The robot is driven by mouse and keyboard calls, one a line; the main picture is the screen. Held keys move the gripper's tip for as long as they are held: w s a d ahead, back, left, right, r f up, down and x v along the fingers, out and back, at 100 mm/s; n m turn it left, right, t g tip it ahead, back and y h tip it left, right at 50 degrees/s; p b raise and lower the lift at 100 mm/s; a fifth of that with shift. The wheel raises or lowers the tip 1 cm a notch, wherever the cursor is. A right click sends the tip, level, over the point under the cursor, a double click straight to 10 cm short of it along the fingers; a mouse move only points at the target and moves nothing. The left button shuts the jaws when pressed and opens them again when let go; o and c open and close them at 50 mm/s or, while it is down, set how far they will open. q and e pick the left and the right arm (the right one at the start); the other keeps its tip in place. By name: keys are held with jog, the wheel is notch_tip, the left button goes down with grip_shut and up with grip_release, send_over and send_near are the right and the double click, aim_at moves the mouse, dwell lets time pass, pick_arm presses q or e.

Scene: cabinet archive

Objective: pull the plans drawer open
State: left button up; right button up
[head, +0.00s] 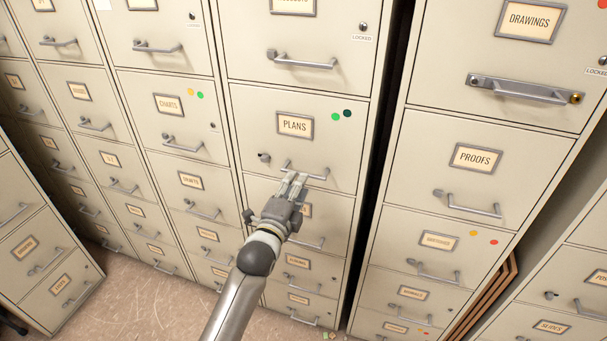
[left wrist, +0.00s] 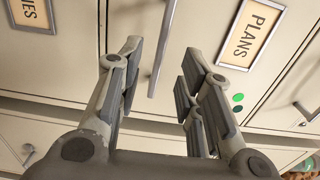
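The plans drawer (head: 315,145) is a beige drawer front, flush with its cabinet, in the middle of the head view. Its label (head: 294,124) reads PLANS and also shows in the left wrist view (left wrist: 251,34). Its grey bar handle (head: 318,176) sits low on the front. My left gripper (head: 294,178) is at this handle, its fingertips overlapping it in the head view. In the left wrist view the fingers (left wrist: 164,62) are spread open, with the handle bar (left wrist: 158,62) between them, apart from both. My right gripper is not in view.
A drawer marked PROOFS (head: 460,165) is in the cabinet to the right, across a dark gap. A drawer marked CHARTS (head: 170,125) is to the left. Other handles stick out around my gripper. A drawer above is marked LOCKED. The floor (head: 150,310) is clear at lower left.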

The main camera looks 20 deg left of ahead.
pick_arm(q)
jog(key=shift+w+d, duration=0.15)
jog(key=shift+w, duration=2.65)
jog(key=shift+c, duration=0.4)
grip_shut()
